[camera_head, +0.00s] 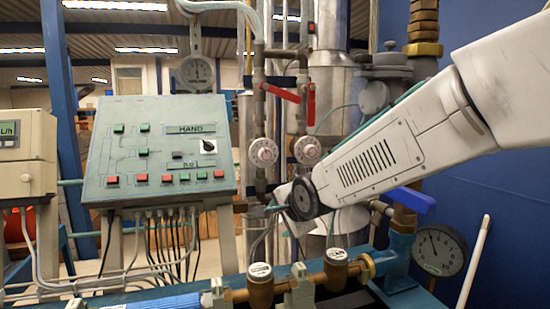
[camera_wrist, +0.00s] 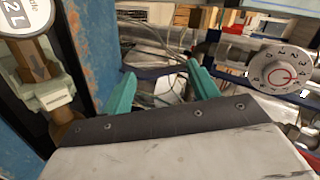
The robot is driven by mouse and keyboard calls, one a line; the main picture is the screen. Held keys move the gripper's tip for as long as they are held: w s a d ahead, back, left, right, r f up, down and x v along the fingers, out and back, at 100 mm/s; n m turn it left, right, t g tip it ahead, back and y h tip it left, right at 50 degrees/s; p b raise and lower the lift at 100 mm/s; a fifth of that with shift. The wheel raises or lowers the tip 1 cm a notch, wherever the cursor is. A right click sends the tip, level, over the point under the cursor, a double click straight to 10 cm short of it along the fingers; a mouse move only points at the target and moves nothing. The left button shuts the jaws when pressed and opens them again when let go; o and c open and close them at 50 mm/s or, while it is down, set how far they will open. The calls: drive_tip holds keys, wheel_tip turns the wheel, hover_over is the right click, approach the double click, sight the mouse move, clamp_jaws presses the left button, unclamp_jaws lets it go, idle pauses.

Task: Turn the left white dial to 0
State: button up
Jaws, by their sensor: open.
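The left white dial (camera_head: 263,152) is a round, numbered knob on a vertical pipe in the middle of the head view. A similar right white dial (camera_head: 307,150) sits beside it. My gripper (camera_head: 280,213) is below the dials and partly hidden by my own arm. In the wrist view its two teal fingers (camera_wrist: 163,84) are apart with nothing held between them. One white dial (camera_wrist: 280,70) with a red ring at its centre shows at the right of the wrist view, clear of the fingers. I cannot tell which dial that is. The left dial's setting is too small to read.
Two red-handled valves (camera_head: 282,93) are above the dials. A green control panel (camera_head: 158,150) stands to the left. A blue beam with brass water meters (camera_head: 260,285) runs along the front. A blue-handled valve (camera_head: 412,200) and a pressure gauge (camera_head: 440,250) are at right.

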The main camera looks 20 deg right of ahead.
drive_tip(key=w+r+m+t, duration=0.4)
drive_tip(key=w+r+m, duration=0.2)
drive_tip(key=m+t, duration=0.3)
drive_tip(key=m, duration=0.3)
approach(267, 156)
drive_tip(key=w, duration=0.2)
drive_tip(key=shift+h, duration=0.4)
drive_tip(key=w, duration=0.7)
drive_tip(key=shift+w+a+f, duration=0.1)
drive_tip(key=shift+a, duration=0.25)
